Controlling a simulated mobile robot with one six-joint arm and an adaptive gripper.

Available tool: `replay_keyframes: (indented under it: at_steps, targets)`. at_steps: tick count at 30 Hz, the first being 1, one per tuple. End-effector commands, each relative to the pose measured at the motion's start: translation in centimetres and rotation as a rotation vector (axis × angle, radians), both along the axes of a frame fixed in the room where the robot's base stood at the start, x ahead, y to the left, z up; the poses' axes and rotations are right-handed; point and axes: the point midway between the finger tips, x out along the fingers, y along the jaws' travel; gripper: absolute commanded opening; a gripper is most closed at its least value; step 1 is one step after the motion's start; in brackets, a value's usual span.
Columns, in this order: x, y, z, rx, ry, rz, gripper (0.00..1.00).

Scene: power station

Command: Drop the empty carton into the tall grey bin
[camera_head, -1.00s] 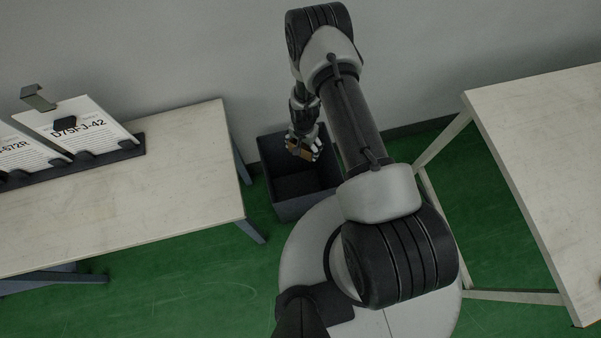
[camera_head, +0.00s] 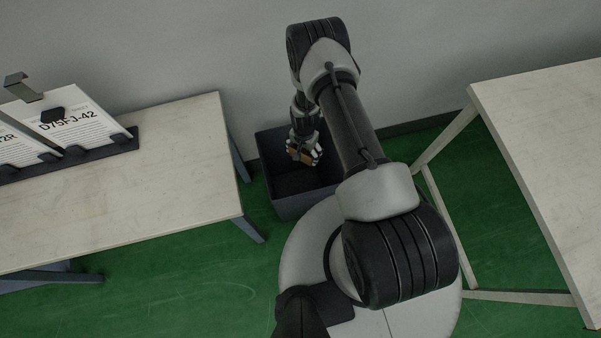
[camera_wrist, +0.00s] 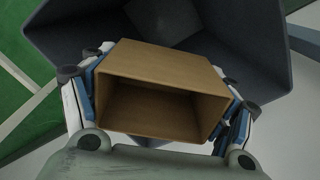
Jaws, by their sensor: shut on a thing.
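The empty carton (camera_wrist: 165,65) is a small brown open box, with its open, empty inside facing the camera in the wrist view. My gripper (camera_wrist: 160,105) is shut on it, one finger on each side. In the head view my gripper (camera_head: 304,154) points down over the tall grey bin (camera_head: 300,206), and only a small part of the carton (camera_head: 306,158) shows between the fingers. The dark inside of the bin (camera_wrist: 225,35) shows beyond the carton in the wrist view. The carton's height relative to the bin's rim is hard to tell.
A pale table (camera_head: 150,185) stands left of the bin, with a dark rack (camera_head: 100,150) holding printed boards. Another pale table (camera_head: 545,140) stands at the right. A grey wall (camera_head: 180,50) is behind the bin. Green floor (camera_head: 180,285) shows between the tables.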

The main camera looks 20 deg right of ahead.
Motion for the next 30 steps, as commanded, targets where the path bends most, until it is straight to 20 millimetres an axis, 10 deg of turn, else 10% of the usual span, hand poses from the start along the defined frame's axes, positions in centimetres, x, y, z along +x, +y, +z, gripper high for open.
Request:
replay_keyframes:
  at_steps: [2, 11, 30]
  targets:
    - [0.0, 0.0, 0.1, 0.0, 0.0, 0.0, 0.8]
    - [0.0, 0.0, 0.1, 0.0, 0.0, 0.0, 1.0]
    - [0.2, 0.0, 3.3, 0.0, -0.003, 0.0, 1.0]
